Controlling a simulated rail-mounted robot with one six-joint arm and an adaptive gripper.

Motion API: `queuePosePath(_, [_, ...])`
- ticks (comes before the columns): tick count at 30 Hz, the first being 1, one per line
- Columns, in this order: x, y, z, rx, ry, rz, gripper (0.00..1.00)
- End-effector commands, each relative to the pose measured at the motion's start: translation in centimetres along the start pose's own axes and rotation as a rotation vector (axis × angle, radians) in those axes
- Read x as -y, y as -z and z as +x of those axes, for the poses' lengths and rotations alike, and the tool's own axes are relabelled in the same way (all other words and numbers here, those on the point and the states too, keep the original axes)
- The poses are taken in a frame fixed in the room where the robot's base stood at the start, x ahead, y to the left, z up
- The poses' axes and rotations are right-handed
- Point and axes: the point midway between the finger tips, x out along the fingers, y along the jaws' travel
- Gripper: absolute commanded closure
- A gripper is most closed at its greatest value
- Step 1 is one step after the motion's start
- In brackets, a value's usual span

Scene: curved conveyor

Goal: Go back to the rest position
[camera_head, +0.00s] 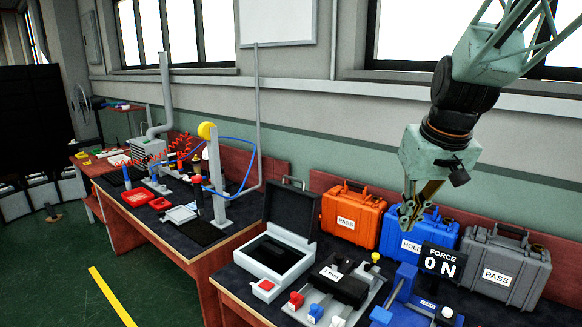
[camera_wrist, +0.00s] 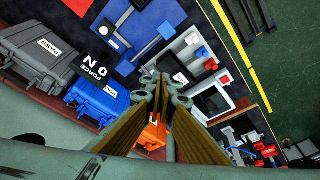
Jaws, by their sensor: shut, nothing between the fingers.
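My gripper (camera_head: 408,215) hangs from my green arm at the right of the head view, fingers pointing down. It is above the bench, in front of the blue HOLD case (camera_head: 420,236). In the wrist view my gripper (camera_wrist: 164,88) has its fingertips together, and no object shows between them. The arm is raised and bent, with its upper links running out of the top right of the picture.
Orange (camera_head: 350,214) and grey (camera_head: 504,265) PASS cases flank the blue case. A FORCE display (camera_head: 441,262) stands in front of it. A fixture with coloured blocks (camera_head: 335,291) and an open-lidded box (camera_head: 271,254) lie to the left. Air above the bench is open.

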Motion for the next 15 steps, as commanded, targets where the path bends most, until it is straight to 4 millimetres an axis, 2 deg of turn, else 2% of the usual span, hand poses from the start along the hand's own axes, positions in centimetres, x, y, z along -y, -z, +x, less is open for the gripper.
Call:
queuePosePath(3, [0.8,-1.7,-1.8,-0.003,-0.001,-0.002,1.00])
queuePosePath(15, [3.2,-7.9,-6.4,-0.004,-0.002,0.001,1.00])
